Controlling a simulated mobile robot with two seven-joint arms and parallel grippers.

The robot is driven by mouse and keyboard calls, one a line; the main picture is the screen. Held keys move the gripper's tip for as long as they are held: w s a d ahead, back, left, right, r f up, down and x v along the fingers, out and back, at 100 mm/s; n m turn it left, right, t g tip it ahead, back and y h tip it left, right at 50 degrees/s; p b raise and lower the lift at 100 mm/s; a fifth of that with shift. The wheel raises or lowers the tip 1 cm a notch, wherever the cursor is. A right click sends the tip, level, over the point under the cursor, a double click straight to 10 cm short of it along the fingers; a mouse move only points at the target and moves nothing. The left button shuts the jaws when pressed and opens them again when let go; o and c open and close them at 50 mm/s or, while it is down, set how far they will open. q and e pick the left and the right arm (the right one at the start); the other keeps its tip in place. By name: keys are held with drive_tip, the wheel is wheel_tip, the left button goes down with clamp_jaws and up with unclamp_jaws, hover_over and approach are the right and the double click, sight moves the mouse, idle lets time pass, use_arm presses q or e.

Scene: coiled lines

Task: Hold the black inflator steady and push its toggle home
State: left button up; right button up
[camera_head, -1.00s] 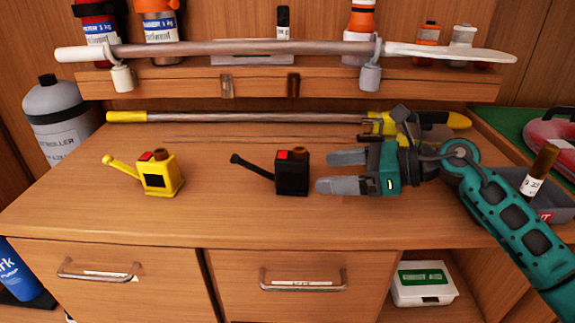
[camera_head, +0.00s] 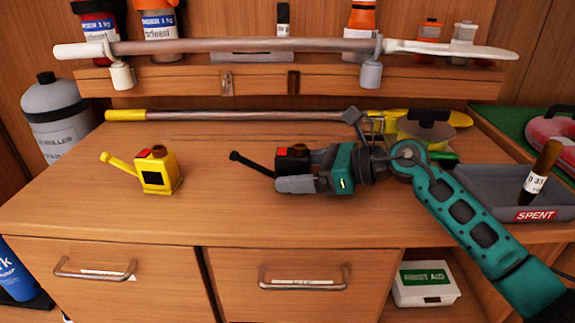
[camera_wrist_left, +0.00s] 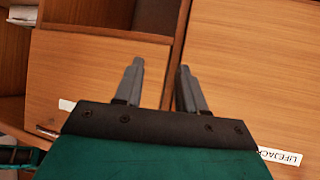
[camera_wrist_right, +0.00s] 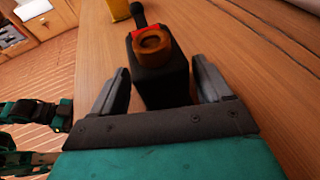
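The black inflator (camera_head: 285,165) stands upright on the wooden bench, with a red patch and a brown cap on top. Its black toggle (camera_head: 250,162) sticks out to the left, tilted up. My right gripper (camera_head: 285,167) is around the inflator, one finger on its near side. In the right wrist view the inflator (camera_wrist_right: 160,80) stands between the two open fingers (camera_wrist_right: 158,88), with a visible gap at the right finger. Contact on the left finger cannot be told. My left gripper (camera_wrist_left: 155,80) is open and empty, facing cabinet fronts; it is outside the head view.
A yellow inflator (camera_head: 158,172) with a raised yellow toggle stands to the left. A grey tray marked SPENT (camera_head: 500,190) lies at right. A yellow-ended pole (camera_head: 240,116) lies along the back. The bench between the inflators is clear.

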drive_tip(key=c, duration=0.9)
